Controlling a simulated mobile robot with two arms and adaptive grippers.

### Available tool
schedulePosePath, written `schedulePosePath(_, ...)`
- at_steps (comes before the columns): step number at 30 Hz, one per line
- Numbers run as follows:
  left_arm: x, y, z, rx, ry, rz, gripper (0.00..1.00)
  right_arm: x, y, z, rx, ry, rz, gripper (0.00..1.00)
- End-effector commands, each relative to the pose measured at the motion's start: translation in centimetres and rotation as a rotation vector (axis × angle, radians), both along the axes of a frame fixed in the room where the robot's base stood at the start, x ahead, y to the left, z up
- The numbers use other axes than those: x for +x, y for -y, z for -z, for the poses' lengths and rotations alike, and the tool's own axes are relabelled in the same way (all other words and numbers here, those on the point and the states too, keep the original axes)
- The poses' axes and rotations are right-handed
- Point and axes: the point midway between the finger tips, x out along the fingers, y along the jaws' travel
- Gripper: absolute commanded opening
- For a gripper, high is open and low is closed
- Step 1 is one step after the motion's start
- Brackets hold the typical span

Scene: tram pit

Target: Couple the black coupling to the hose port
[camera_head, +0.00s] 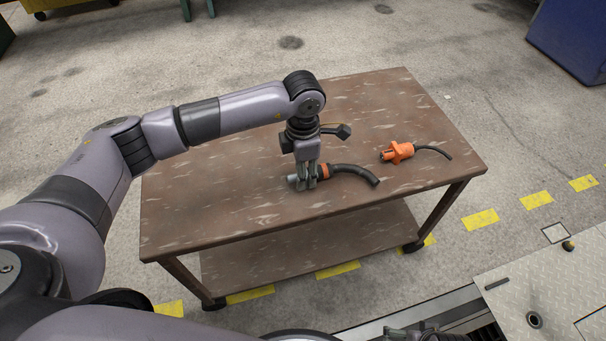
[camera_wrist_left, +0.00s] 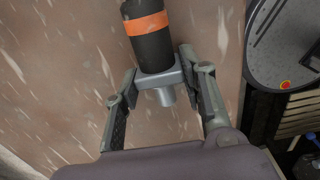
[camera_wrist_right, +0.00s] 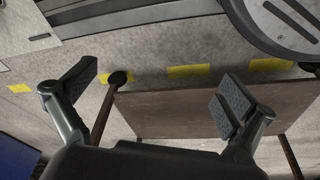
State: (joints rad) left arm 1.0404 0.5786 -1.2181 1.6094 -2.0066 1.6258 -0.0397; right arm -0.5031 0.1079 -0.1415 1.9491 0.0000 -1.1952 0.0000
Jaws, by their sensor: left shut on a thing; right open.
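The black coupling (camera_head: 345,169) has an orange band, a grey metal end and a short black hose tail. It lies at or just above the brown table top; I cannot tell whether it touches. My left gripper (camera_head: 306,183) points down and is shut on its grey end. The left wrist view shows the coupling (camera_wrist_left: 154,48) with its square grey collar between the fingers (camera_wrist_left: 157,80). A round dark-rimmed socket (camera_head: 534,320) in the metal plate at the lower right may be the hose port. My right gripper (camera_wrist_right: 157,92) is open and empty.
An orange connector (camera_head: 403,151) with a black cable lies on the table (camera_head: 230,214) to the right. The tread plate (camera_head: 560,285) also carries a small knob (camera_head: 568,245). A blue cabinet (camera_head: 570,40) stands at the upper right. Yellow floor dashes run past the table.

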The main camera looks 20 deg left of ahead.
Motion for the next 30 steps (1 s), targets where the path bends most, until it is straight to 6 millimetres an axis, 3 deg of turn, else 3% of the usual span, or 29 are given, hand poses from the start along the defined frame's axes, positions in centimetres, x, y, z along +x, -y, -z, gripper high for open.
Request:
schedulePosePath(9,0.0,0.0,-0.1,0.000,0.001,0.000,0.06,0.1,0.0,-0.1,0.000,0.004,-0.001,1.00)
schedulePosePath(20,0.1,0.0,-0.8,-0.001,0.002,0.000,0.06,0.3,0.0,-0.3,0.002,0.010,-0.001,1.00)
schedulePosePath(24,0.1,0.0,-2.6,-0.001,0.004,0.000,0.06,0.5,-0.1,-0.1,0.002,0.018,-0.003,1.00)
schedulePosePath(26,0.2,0.0,-3.8,-0.001,0.006,-0.001,0.06,0.2,0.0,0.9,-0.001,0.004,-0.005,1.00)
schedulePosePath(30,0.2,0.0,-7.5,-0.001,0.007,0.001,0.06,-0.3,0.1,2.5,-0.002,-0.010,-0.006,1.00)
